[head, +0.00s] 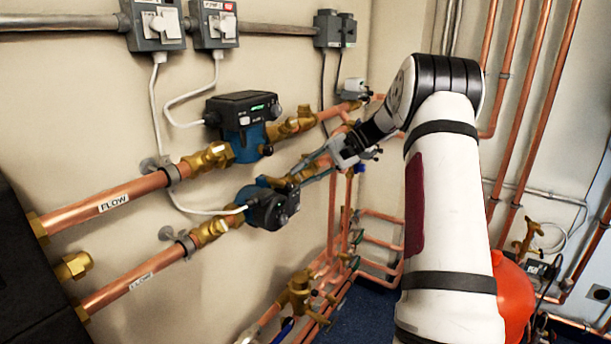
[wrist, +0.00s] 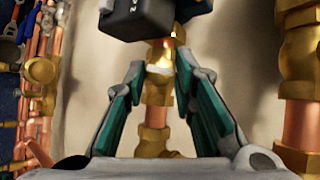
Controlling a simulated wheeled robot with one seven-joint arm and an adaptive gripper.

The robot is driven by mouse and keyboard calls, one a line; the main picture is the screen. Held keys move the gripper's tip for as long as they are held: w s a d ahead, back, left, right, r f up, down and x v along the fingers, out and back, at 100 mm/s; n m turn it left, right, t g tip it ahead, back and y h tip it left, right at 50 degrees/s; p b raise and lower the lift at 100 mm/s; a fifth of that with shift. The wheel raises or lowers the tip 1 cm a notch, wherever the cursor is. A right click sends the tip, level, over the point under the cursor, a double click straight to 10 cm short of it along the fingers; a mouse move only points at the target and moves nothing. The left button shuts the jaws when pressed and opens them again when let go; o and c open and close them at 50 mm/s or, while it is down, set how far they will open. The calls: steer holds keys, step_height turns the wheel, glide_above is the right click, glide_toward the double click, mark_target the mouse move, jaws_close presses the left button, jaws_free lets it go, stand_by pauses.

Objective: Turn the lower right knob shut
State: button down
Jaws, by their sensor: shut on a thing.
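The lower right knob (wrist: 160,60) is a brass-coloured part on the valve beside the lower pump. In the wrist view it lies between my two fingertips. My gripper (head: 307,171) reaches in from the right, its fingers at the brass valve (head: 286,181) just right of the lower pump (head: 268,207). In the wrist view my gripper (wrist: 160,70) has a teal-padded finger on each side of the brass, shut on the knob. The fingers partly cover the valve in the head view, so how far the knob is turned cannot be told.
An upper pump (head: 243,122) with its own brass valves sits just above. Copper flow pipes (head: 115,200) run along the wall on the left. More copper pipes (head: 380,240) and a brass valve (head: 298,292) stand below. A red vessel (head: 513,295) is behind my arm.

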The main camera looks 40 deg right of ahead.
steer(key=shift+n+g+h, duration=0.3)
steer(key=shift+n+g, duration=0.1)
steer(key=shift+n, duration=0.1)
stand_by(0.3)
steer(key=c, duration=1.6)
jaws_free()
steer(key=v, duration=1.2)
